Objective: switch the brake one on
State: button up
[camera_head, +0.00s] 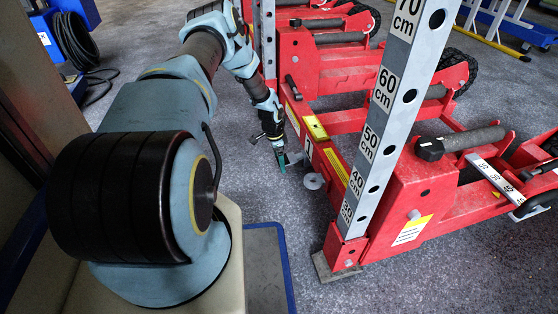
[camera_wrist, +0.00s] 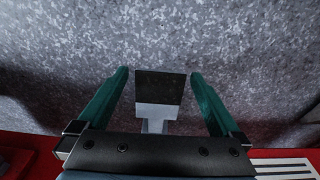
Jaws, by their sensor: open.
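The red trolley jack (camera_head: 395,205) stands on the floor, with a grey upright post (camera_head: 375,130) marked in cm. My gripper (camera_head: 283,160) is low beside the jack's red beam, left of the post. In the wrist view my gripper (camera_wrist: 160,75) is open, its two teal fingers on either side of a small pedal-like piece (camera_wrist: 158,95) with a dark end and a pale grey part. This piece looks like a brake pedal, but I cannot tell which brake it is. Gaps show between it and both fingers. The gripper body hides its base.
A round grey piece (camera_head: 313,181) sticks out just right of my gripper. A yellow label (camera_head: 316,128) is on the beam. A black-gripped bar (camera_head: 460,142) and black wheels (camera_head: 457,72) are to the right. Bare grey floor (camera_head: 262,195) lies left of the jack.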

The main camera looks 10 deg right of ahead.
notch_tip(320, 180, up, 10)
jog(key=a+p, duration=0.1)
jog(key=p, duration=0.3)
jog(key=shift+a+r, duration=0.15)
jog(key=shift+a, duration=0.1)
jog(key=shift+s, duration=0.1)
jog(key=s+a+r+n+p, duration=0.1)
jog(key=s+a+r+n, duration=0.15)
jog(key=r, duration=0.45)
jog(key=s+a+r+n+y, duration=0.1)
jog(key=s+a+r+n, duration=0.15)
jog(key=r, duration=0.55)
jog(key=s+a+r+n+p, duration=0.1)
jog(key=a+r, duration=0.2)
jog(key=r, duration=0.4)
jog(key=s+a+r+n+t+p, duration=0.1)
jog(key=s+a+r+n, duration=0.35)
jog(key=s+r, duration=0.45)
jog(key=s+a+r+n+p, duration=0.1)
jog(key=s+a+r+n, duration=0.2)
jog(key=s+r+n, duration=0.5)
notch_tip(320, 180, up, 36)
jog(key=s+m+p, duration=0.1)
jog(key=m+p, duration=0.2)
jog(key=p, duration=3.4)
jog(key=shift+s+d+r, duration=0.15)
jog(key=shift+s, duration=0.2)
